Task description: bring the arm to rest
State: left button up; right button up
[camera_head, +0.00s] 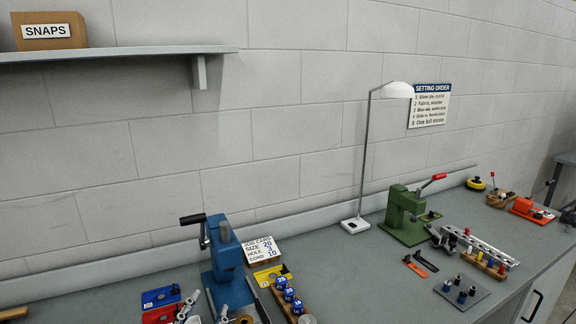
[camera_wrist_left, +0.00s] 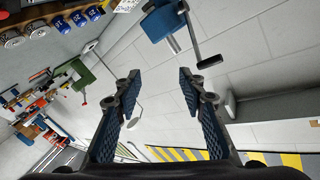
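In the head view this handle (camera_head: 193,219) sticks out to the left at the press's top. Most of my left arm is out of frame. My right gripper is not in view.
A lamp (camera_head: 355,225) and a green press (camera_head: 404,215) stand farther right. A shelf (camera_head: 120,54) juts from the wall at upper left.

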pick_arm(q)
jog(key=s+a+f+n+g+y, duration=0.1)
jog(key=s+a+f+n+g, duration=0.1)
jog(key=s+f+g, duration=0.35)
jog(key=s+a+f+n+g+y, duration=0.1)
jog(key=s+a+f+n+g, duration=0.15)
jog(key=s+f, duration=0.55)
jog(key=s+f+g+h, duration=0.1)
jog(key=s+f+g, duration=0.5)
jog(key=s+f, duration=0.65)
jog(key=s+f+g+b, duration=0.1)
jog(key=s+f, duration=0.1)
jog(key=f, duration=1.2)
jog(key=s+f+b, duration=0.1)
jog(key=s+f, duration=0.1)
jog(key=f, duration=1.1)
jog(key=s+a+f+g+b, duration=0.1)
jog(key=s+a+f, duration=0.1)
jog(key=s+f, duration=1.4)
jog(key=shift+s+a+f+b, duration=0.2)
jog(key=shift+a+f+b, duration=0.05)
jog(key=shift+f+b, duration=0.2)
